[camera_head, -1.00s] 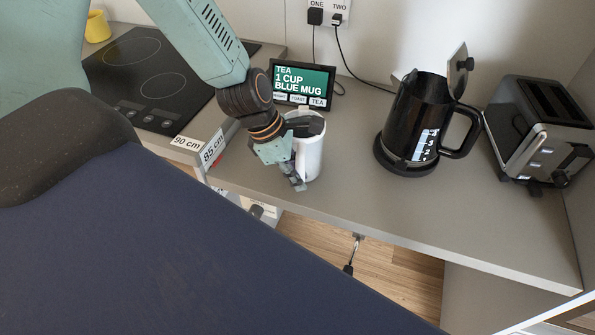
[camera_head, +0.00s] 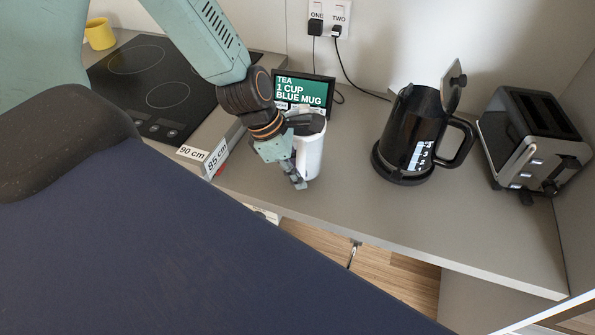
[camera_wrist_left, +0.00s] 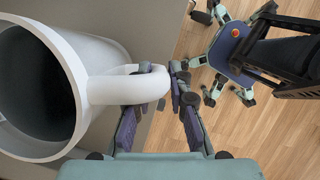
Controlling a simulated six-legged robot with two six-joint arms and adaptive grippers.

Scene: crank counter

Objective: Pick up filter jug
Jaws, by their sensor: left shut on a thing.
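The filter jug (camera_head: 312,148) is white with a dark top and stands upright on the grey counter in the head view. In the left wrist view the white jug (camera_wrist_left: 85,60) fills the left side, with its dark opening and its handle toward my gripper. My left gripper (camera_head: 299,184) is at the jug's front left side. In the left wrist view its fingers (camera_wrist_left: 158,98) are shut on the jug's handle. The arm hides part of the jug in the head view. My right gripper is not seen.
A black kettle (camera_head: 408,135) with its lid up and a toaster (camera_head: 525,135) stand to the right on the counter (camera_head: 400,225). A small screen (camera_head: 303,90) stands behind the jug. A black hob (camera_head: 150,85) and a yellow mug (camera_head: 100,33) are at the left.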

